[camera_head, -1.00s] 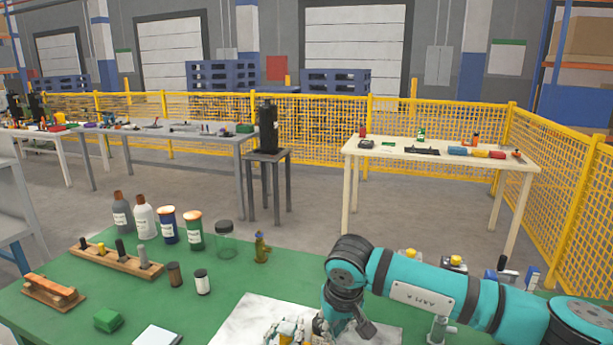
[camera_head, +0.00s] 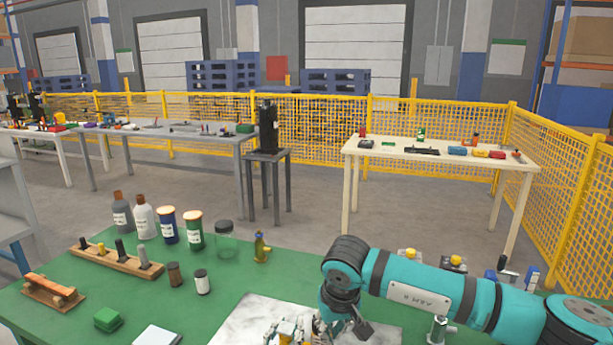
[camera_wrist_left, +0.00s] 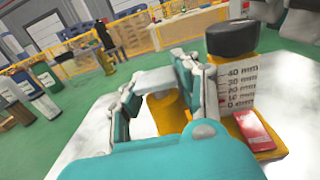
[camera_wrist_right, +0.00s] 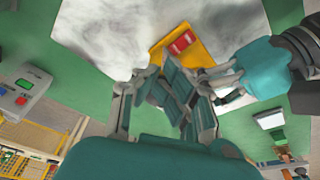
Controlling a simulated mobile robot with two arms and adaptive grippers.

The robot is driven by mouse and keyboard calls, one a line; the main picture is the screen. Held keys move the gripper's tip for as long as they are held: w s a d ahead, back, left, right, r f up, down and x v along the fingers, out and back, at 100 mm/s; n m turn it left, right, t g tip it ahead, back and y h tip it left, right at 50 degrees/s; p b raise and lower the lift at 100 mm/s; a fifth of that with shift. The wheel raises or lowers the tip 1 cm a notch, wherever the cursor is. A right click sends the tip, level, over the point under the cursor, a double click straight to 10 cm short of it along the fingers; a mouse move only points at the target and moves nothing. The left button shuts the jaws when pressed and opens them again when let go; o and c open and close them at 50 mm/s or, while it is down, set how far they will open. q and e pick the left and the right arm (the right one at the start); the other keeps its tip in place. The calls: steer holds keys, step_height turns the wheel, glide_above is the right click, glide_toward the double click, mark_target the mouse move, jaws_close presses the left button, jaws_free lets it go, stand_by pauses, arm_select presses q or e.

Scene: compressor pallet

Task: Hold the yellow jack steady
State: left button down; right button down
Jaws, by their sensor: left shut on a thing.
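The yellow jack (camera_wrist_left: 262,100) stands on a pale marbled plate (camera_wrist_left: 290,65). It has a black round top, a white millimetre scale and a red label. My left gripper (camera_wrist_left: 165,88) is shut on a yellow part at the jack's side; the exact contact is partly hidden by its fingers. In the right wrist view the jack's yellow base (camera_wrist_right: 205,55) shows beyond the fingertips of my right gripper (camera_wrist_right: 160,72). Those fingers are close together and appear empty, but their closure is unclear. In the head view the jack is mostly cut off at the bottom edge.
The green table holds several bottles and jars (camera_head: 168,227), a wooden peg rack (camera_head: 117,262), an orange-topped block (camera_head: 50,290), a green block (camera_head: 108,319) and a small brass figure-like item (camera_head: 261,247). A grey control box (camera_wrist_right: 22,92) also shows.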

steer(key=shift+s+a+f, duration=0.1)
steer(key=shift+s+a, duration=0.1)
steer(key=shift+a, duration=1.1)
steer(key=shift+s, duration=0.1)
step_height(320, 180, up, 6)
steer(key=shift+s, duration=0.3)
stand_by(0.4)
steer(key=shift+a, duration=0.1)
